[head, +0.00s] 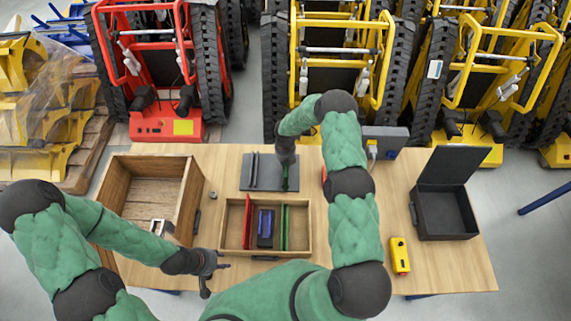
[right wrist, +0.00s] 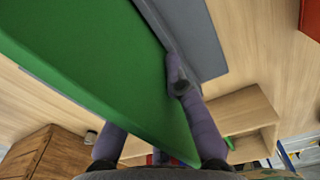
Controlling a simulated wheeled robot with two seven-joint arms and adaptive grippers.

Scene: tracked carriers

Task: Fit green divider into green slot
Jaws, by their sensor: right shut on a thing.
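The green divider (head: 286,180) is a thin flat panel over the dark grey rack (head: 260,183). It fills much of the right wrist view (right wrist: 100,65), with the grey rack (right wrist: 200,35) beside it. My right gripper (head: 287,161) is shut on the green divider; its fingers also show in the right wrist view (right wrist: 180,90). I cannot tell whether the divider's lower edge touches the rack. The wooden tray (head: 265,252) holds a green strip (head: 284,228) on its right side, likely the green slot. My left gripper (head: 213,277) is open and empty, left of the tray's front.
The tray also holds a red divider (head: 247,222) and a dark blue object (head: 265,228). A large wooden crate (head: 150,170) stands left. An open black case (head: 445,200) and a yellow control box (head: 400,255) lie right. Tracked carriers stand behind the table (head: 450,265).

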